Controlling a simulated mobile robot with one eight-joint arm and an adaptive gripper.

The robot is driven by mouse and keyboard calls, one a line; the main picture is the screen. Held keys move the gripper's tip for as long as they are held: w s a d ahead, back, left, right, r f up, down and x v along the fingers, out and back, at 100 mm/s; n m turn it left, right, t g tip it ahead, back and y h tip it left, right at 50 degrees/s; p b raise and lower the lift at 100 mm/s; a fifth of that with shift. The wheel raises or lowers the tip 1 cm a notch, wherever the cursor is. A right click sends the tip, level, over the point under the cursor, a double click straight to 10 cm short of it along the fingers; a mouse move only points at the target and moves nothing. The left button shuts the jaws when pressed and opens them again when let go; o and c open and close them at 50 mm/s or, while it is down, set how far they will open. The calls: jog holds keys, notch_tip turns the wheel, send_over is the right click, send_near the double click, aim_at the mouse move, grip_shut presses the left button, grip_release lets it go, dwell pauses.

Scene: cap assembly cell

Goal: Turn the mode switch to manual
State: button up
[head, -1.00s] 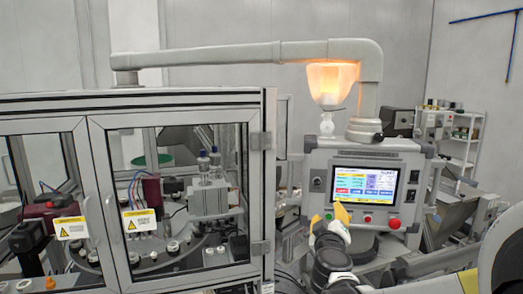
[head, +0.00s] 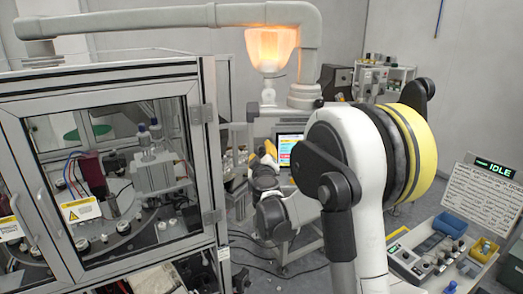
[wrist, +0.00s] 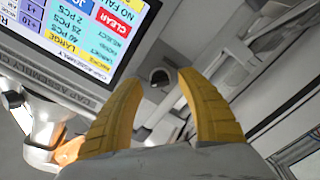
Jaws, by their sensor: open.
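The panel screen (wrist: 75,35) shows upside down at the upper left of the wrist view; part of it also shows in the head view (head: 289,150). A round dark switch (wrist: 159,75) sits on the grey panel beside the screen, small and ahead between my fingertips. It looks like the mode switch, but its labels and setting are unreadable. My gripper (wrist: 161,79) has its two yellow fingers apart and empty, not visibly touching the switch. In the head view my gripper (head: 267,151) is just left of the screen, and my arm hides much of the panel.
A glass-doored machine cabinet (head: 205,115) stands on the left. At the right are an IDLE display (head: 495,169), a control box (head: 412,262) and blue bins (head: 450,224).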

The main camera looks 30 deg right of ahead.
jog(key=shift+w, duration=0.15)
grip_shut()
